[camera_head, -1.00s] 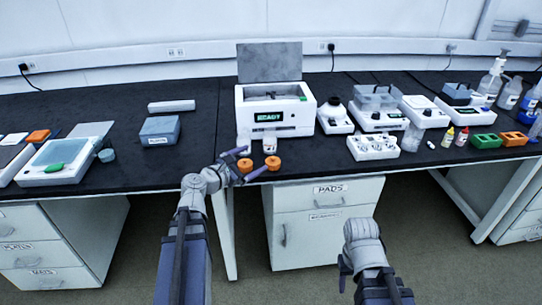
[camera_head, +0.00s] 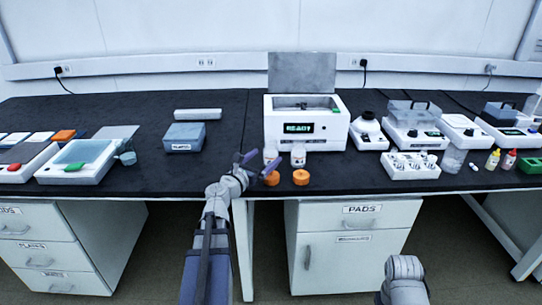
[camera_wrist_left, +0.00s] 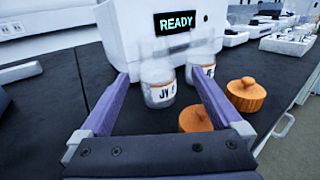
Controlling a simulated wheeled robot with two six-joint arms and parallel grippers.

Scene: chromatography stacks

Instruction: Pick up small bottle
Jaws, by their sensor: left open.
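The left bottle (camera_head: 270,156) is partly hidden by my gripper's finger in the head view, and the right bottle (camera_head: 298,156) shows clearly. My left gripper (camera_head: 251,168) is open and empty, just left of the bottles. In the left wrist view, the nearer bottle (camera_wrist_left: 158,85) stands ahead between the open fingers (camera_wrist_left: 158,78), not gripped. The other bottle (camera_wrist_left: 203,70) is partly behind the right finger. My right arm shows at the lower right; its gripper is out of view.
Two orange caps (camera_head: 271,178) (camera_head: 301,177) lie in front of the bottles, near the table's front edge. The READY machine (camera_head: 306,138) stands behind. A white rack (camera_head: 411,168) is to the right. The bench left of my gripper is clear up to a blue-grey box (camera_head: 185,138).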

